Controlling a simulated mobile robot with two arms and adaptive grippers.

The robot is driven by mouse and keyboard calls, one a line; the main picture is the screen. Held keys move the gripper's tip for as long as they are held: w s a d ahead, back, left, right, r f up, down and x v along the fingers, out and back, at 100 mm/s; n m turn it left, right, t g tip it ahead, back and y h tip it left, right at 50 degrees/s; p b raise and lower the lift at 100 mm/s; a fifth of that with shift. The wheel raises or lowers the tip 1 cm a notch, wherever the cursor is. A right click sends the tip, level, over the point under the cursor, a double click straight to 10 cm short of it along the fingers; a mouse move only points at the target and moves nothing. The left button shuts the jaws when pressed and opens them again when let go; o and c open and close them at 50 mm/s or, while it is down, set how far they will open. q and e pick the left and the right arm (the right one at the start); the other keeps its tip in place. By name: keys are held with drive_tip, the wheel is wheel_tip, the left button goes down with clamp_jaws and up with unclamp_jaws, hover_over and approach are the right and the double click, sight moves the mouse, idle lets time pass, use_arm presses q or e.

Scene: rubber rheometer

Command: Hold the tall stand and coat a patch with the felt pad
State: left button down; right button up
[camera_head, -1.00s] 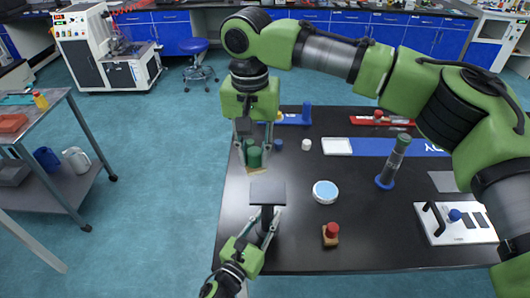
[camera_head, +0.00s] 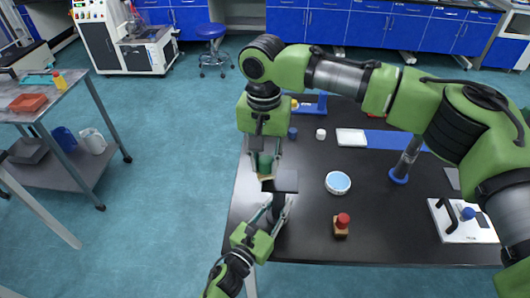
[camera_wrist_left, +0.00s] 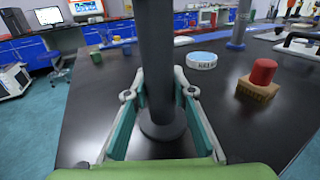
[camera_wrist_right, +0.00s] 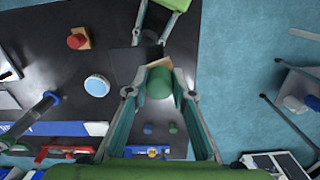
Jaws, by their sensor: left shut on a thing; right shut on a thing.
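The tall stand is dark grey, with a flat square top plate (camera_head: 286,181), a round post (camera_wrist_left: 156,50) and a round base on the black table. It stands upright near the table's left edge. My left gripper (camera_head: 279,208) is shut around its post; its fingers show on both sides of it in the left wrist view. My right gripper (camera_head: 265,168) points down and is shut on the felt pad's green handle (camera_wrist_right: 159,83). The tan pad (camera_wrist_right: 162,64) is close beside the top plate, partly hidden; I cannot tell whether they touch.
A round blue-and-white dish (camera_head: 338,183) and a red-knobbed brown block (camera_head: 341,226) stand right of the stand. A blue-based upright tool (camera_head: 404,164) and a white board with a black handle (camera_head: 464,220) are farther right. Small pots (camera_head: 321,134) stand behind.

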drive_tip(key=shift+f, duration=0.7)
drive_tip(key=shift+d, duration=0.4)
drive_tip(key=shift+c, duration=0.3)
drive_tip(key=shift+d+f, duration=0.1)
drive_tip(key=shift+d, duration=3.35)
drive_tip(key=shift+a, duration=3.75)
wheel_tip(320, 180, up, 3)
drive_tip(key=shift+a+f, duration=0.1)
drive_tip(key=shift+a, duration=0.05)
drive_tip(key=shift+r, duration=2.7)
